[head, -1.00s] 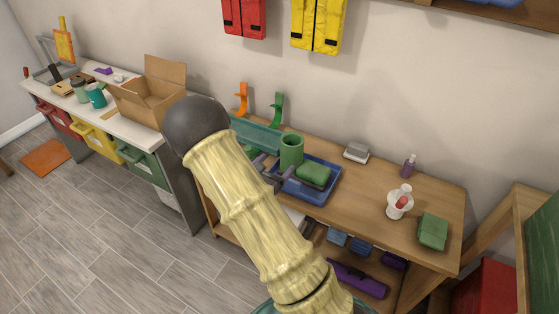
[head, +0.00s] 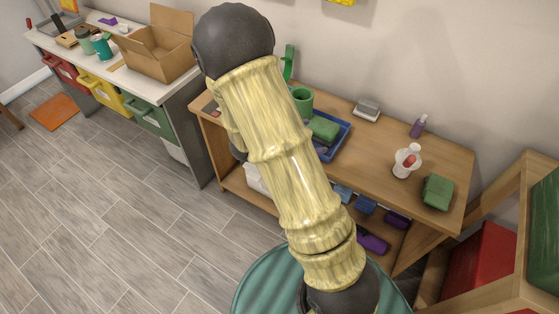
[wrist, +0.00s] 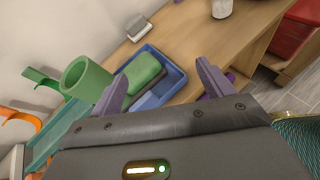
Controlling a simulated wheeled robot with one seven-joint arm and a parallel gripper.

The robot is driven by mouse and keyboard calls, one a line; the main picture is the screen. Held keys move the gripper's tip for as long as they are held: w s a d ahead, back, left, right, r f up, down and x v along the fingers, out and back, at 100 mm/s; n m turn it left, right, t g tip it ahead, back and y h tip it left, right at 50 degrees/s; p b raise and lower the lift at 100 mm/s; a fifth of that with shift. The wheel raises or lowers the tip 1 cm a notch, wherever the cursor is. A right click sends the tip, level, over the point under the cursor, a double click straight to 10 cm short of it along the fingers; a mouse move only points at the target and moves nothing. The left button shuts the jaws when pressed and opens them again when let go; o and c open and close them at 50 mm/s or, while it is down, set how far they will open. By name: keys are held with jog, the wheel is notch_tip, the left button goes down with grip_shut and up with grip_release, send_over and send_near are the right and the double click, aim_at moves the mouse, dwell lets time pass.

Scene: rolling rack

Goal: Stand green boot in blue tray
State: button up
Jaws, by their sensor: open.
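The green boot has an open tube-like shaft (wrist: 87,78) and a rounded foot (wrist: 143,70). It appears upright in the blue tray (wrist: 172,77), shaft open upward and toe toward the right in the head view. There the foot (head: 323,129) and part of the tray (head: 342,138) show on the wooden bench. My gripper (wrist: 162,66) is open, its two purple fingers wide apart and nothing held between them. The left finger overlaps the boot in the wrist view; I cannot tell whether they touch. In the head view my arm hides the gripper and the tray's left part.
On the bench are a grey-white block (head: 367,110), a purple bottle (head: 418,126), a white bottle (head: 407,160) and a green block (head: 437,192). A teal trough (wrist: 57,132) lies beside the tray. A cardboard box (head: 158,45) stands on the left counter. Floor ahead is clear.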

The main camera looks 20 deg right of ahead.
jog(key=s+a+m+g+y, duration=0.45)
jog(key=s+m+y, duration=0.25)
jog(key=s+m, duration=0.35)
jog(key=a+r+m+t+y, duration=0.4)
jog(key=a+r+m+y, duration=0.1)
jog(key=a+m+y, duration=0.1)
jog(key=shift+a+m, duration=0.75)
jog(key=shift+a, duration=0.35)
jog(key=shift+w+r, duration=0.1)
jog(key=w+p+v, duration=0.3)
jog(key=p+v, duration=1.2)
jog(key=p, duration=0.1)
jog(key=shift+r, duration=0.55)
